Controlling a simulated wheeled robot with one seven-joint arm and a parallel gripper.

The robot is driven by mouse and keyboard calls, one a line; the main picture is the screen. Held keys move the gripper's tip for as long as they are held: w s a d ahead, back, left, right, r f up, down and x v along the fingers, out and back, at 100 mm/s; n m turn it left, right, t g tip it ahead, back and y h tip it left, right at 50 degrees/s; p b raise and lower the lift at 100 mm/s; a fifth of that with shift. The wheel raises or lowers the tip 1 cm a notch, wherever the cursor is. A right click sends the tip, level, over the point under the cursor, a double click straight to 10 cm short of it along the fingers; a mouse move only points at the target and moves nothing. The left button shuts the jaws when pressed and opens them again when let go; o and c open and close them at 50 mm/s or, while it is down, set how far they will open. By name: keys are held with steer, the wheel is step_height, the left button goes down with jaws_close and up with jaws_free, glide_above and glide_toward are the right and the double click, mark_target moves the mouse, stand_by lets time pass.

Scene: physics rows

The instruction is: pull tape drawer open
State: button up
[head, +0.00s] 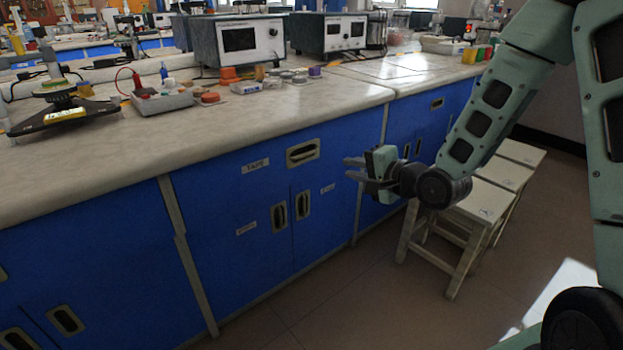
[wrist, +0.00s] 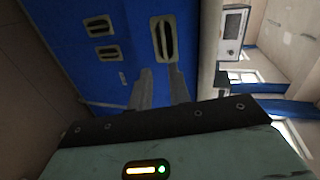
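The drawer (head: 225,172) labelled TAPE is a blue front under the pale worktop, and it looks shut. Its recessed metal handle (head: 303,153) is right of the label (head: 255,165). In the wrist view, a recessed handle (wrist: 164,38) that appears to be the drawer's lies just beyond my fingertips. My gripper (head: 350,168) is to the right of the handle in the head view, apart from it. In the wrist view my gripper (wrist: 159,72) shows two grey fingers with a gap between them, open and empty.
Below the drawer are two blue doors with upright handles (head: 279,216). The worktop (head: 200,140) carries instruments, a grey tray (head: 162,101) and small containers. The floor before the cabinet is clear.

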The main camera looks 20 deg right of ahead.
steer(key=d+m, duration=0.1)
steer(key=b, duration=0.4)
glide_toward(307, 155)
steer(key=shift+t, duration=0.4)
steer(key=x, duration=0.8)
steer(key=shift+f, duration=0.25)
steer(key=shift+c, duration=0.3)
jaws_close()
